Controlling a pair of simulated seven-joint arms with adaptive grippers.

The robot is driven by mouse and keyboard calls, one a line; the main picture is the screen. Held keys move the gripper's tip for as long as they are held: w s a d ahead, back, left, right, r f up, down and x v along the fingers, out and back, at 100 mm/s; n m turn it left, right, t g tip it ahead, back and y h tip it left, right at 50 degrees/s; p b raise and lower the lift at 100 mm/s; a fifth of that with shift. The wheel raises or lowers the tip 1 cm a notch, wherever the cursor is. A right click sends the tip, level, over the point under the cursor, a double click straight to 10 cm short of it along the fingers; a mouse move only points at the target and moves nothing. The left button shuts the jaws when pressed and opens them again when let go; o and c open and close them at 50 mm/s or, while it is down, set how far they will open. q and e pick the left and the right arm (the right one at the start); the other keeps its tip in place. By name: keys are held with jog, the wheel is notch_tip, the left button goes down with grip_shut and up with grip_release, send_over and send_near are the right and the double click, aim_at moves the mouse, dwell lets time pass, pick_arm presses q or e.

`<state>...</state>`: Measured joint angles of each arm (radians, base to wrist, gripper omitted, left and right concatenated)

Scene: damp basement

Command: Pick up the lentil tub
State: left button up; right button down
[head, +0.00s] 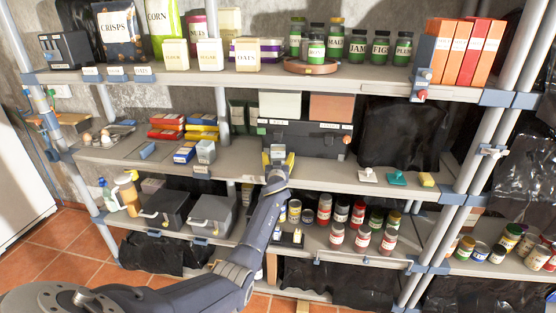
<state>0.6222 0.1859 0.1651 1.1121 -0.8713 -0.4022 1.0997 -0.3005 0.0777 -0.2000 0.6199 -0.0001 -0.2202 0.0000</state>
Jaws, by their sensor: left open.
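No label that I can read says lentils, so I cannot tell which container is the lentil tub. My left gripper (277,157) is at the middle shelf (330,177), seen from behind, in front of the left part of a dark drawer box (316,138). It is open. A small pale and yellow item shows at its fingers; I cannot tell whether it is a tub or part of the gripper. My right gripper is not in view.
Small boxes (206,151) stand left of my gripper. Scrapers (397,178) and a yellow block (427,180) lie to the right. Several jars (337,235) crowd the shelf below. Grey uprights (475,150) bound the shelving.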

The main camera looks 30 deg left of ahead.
pick_arm(q)
jog(key=shift+c, duration=0.4)
jog(key=c, duration=1.3)
jog(key=shift+c, duration=1.2)
jog(key=shift+r, duration=0.2)
